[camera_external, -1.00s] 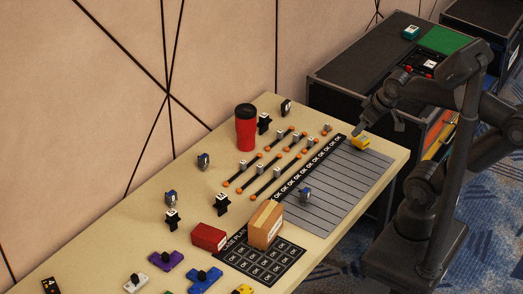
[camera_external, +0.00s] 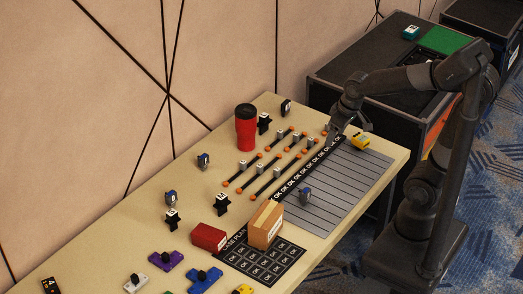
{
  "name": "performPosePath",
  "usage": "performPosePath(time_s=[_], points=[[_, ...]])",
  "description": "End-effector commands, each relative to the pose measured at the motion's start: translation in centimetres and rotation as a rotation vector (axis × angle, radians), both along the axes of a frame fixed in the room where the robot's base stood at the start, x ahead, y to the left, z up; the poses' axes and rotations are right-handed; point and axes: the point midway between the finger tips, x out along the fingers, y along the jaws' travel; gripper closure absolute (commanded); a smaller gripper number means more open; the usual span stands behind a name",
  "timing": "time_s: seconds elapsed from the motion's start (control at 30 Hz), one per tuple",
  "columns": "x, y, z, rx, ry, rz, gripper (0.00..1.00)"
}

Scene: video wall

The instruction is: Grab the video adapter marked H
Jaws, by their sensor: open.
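Several small dark adapters with pale or blue parts stand on the table (camera_external: 130,215), but their letters are too small to read, so I cannot tell which is marked H. One black adapter (camera_external: 286,107) stands at the far back. Blue-and-grey ones stand at the left (camera_external: 203,161), lower left (camera_external: 171,198) and on the grey lined sheet (camera_external: 305,196). Black ones with white tops stand beside the red tumbler (camera_external: 264,124) and near the box (camera_external: 222,204). My gripper (camera_external: 331,140) is open and points down at the far end of the cable rows, apart from these adapters.
Black cables with orange ends (camera_external: 265,170) lie in rows. A red tumbler (camera_external: 245,130) stands behind them. A yellow item (camera_external: 361,142) sits right of my gripper. A cardboard box (camera_external: 266,225) and a red box (camera_external: 208,237) stand in front. A black case (camera_external: 330,75) adjoins the table's far end.

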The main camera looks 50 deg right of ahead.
Motion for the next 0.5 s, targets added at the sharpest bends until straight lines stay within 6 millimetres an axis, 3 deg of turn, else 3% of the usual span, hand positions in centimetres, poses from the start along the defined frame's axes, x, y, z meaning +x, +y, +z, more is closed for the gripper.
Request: performPosePath(time_s=[0.2, 0.5], points=[[3.7, 1.1, -5.0, -0.004, 0.106, 0.017, 0.36], [7.1, 2.6, -12.8, -0.014, 0.233, 0.035, 0.36]])
